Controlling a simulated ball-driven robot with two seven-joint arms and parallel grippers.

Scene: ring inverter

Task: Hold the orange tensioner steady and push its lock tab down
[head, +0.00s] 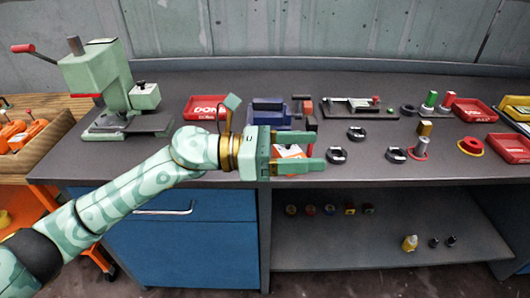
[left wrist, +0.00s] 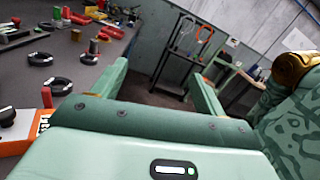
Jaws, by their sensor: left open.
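My left gripper (head: 316,150) is open and empty over the front edge of the bench, its two fingers pointing right. In the left wrist view its fingers (left wrist: 158,75) stand wide apart with only floor and a far rack between them. An orange and white thing (head: 290,151), possibly the tensioner, shows partly behind the fingers in the head view. In the left wrist view an orange body with a white label (left wrist: 42,124) lies at the left, outside the fingers and apart from them. My right gripper is not in view.
A green press (head: 98,80) stands at the back left of the bench (head: 380,172). Several orange tools (head: 20,130) lie in a wooden tray at far left. Black rings (head: 336,155), red trays (head: 205,108) and coloured posts (head: 424,141) spread across the bench. A shelf (head: 350,245) lies below.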

